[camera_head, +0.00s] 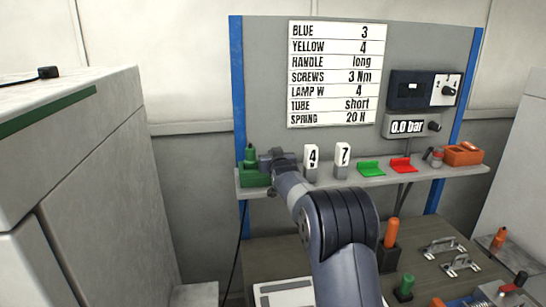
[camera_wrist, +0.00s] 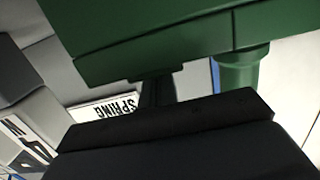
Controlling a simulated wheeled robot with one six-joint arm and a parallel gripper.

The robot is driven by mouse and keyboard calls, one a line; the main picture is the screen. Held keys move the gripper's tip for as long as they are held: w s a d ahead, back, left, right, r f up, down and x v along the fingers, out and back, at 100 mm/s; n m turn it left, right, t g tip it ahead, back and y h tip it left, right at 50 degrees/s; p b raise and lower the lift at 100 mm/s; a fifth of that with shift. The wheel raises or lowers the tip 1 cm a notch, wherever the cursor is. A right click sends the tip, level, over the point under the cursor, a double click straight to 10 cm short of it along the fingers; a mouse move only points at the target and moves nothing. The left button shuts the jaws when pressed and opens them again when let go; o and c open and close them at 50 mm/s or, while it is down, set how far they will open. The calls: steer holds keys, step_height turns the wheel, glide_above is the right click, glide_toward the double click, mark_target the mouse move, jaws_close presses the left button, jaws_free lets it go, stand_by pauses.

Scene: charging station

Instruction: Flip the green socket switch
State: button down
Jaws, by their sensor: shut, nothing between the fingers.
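The green socket (camera_head: 252,179) sits at the left end of the grey shelf, with an upright green cylindrical part (camera_head: 250,155) on it. My gripper (camera_head: 268,161) is shut and empty, right at the socket's upper right side. In the wrist view the green socket body (camera_wrist: 190,38) fills the top, very close, and a green cylinder (camera_wrist: 238,70) shows beside it. My dark shut fingers (camera_wrist: 157,90) reach up to the edge of the green body. I cannot tell whether they touch it. The switch itself is not clearly visible, and neither is its position.
White number cards, 4 (camera_head: 311,157) and 7 (camera_head: 342,155), stand on the shelf (camera_head: 440,174) just right of my gripper. A green tray (camera_head: 371,168), a red tray (camera_head: 403,164) and an orange box (camera_head: 463,154) lie further right. A notice board (camera_head: 341,75) hangs above.

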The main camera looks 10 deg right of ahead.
steer(key=shift+w+f+b, duration=0.2)
steer(key=shift+f+b, duration=0.35)
steer(key=shift+b, duration=0.2)
steer(key=shift+r, duration=0.2)
steer(key=s+r+b, duration=0.1)
steer(key=s+b, duration=0.3)
steer(key=s, duration=0.6)
steer(key=shift+s, duration=0.35)
